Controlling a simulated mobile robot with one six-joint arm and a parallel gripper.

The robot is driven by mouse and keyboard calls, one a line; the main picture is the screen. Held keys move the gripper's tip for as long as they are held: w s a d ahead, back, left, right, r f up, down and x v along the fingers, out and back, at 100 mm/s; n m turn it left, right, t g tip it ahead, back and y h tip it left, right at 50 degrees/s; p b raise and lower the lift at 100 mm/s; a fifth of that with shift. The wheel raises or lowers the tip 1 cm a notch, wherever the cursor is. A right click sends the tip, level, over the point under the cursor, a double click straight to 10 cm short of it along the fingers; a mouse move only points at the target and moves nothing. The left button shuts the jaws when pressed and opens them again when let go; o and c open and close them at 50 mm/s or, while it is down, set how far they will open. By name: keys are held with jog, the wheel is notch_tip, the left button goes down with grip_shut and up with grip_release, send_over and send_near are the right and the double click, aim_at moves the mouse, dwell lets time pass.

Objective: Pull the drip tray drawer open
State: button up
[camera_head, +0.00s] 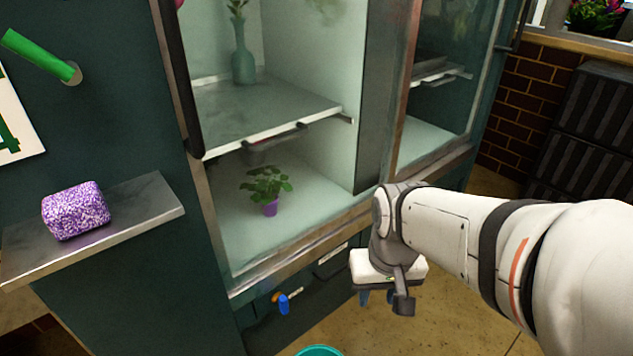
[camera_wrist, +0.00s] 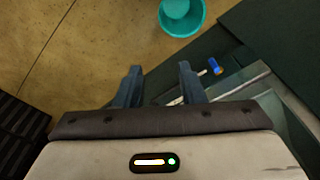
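In the head view, the dark green base (camera_head: 312,284) under the display cabinet has a pale strip (camera_head: 332,254) on its front, which looks like a handle or label of the drip tray drawer. I see no gap at the drawer front. My gripper (camera_head: 378,298) points down in front of the base, to the right of the strip. In the wrist view, my gripper (camera_wrist: 160,70) has its two dark fingers apart with nothing held between them. A thin pale bar (camera_wrist: 174,101) shows low between the fingers; I cannot tell whether they touch it.
A blue-handled tap (camera_head: 284,304) sticks out of the base, left of my gripper. A teal bucket (camera_head: 320,351) stands on the floor. The cabinet holds a potted plant (camera_head: 268,188) and a metal shelf (camera_head: 250,112). Dark crates (camera_head: 590,130) stand at right.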

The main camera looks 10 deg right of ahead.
aim_at(343, 265)
jog(key=w+a+f+m+y+p, duration=0.1)
jog(key=w+a+f+m+y, duration=0.45)
jog(key=m, duration=0.65)
jog(key=w+a+f+m+y, duration=0.2)
jog(key=w+f+m+y, duration=0.3)
jog(key=w+m+y, duration=0.45)
jog(key=w+d+f+m+t+h, duration=0.3)
jog(key=w+d+f+m+t, duration=0.25)
jog(key=f+m, duration=0.6)
jog(key=w+d+f+m+t+h, duration=0.45)
jog(key=d+f+m+t, duration=0.35)
jog(key=m, duration=0.6)
jog(key=shift+g+y, duration=0.35)
jog(key=shift+g, duration=0.4)
jog(key=x, duration=0.4)
jog(key=b+x, duration=0.1)
jog(key=x, duration=0.3)
jog(key=shift+a+f, duration=0.2)
jog(key=shift+a, duration=0.2)
jog(key=shift+c, duration=0.3)
jog(key=shift+s, duration=0.1)
grip_shut()
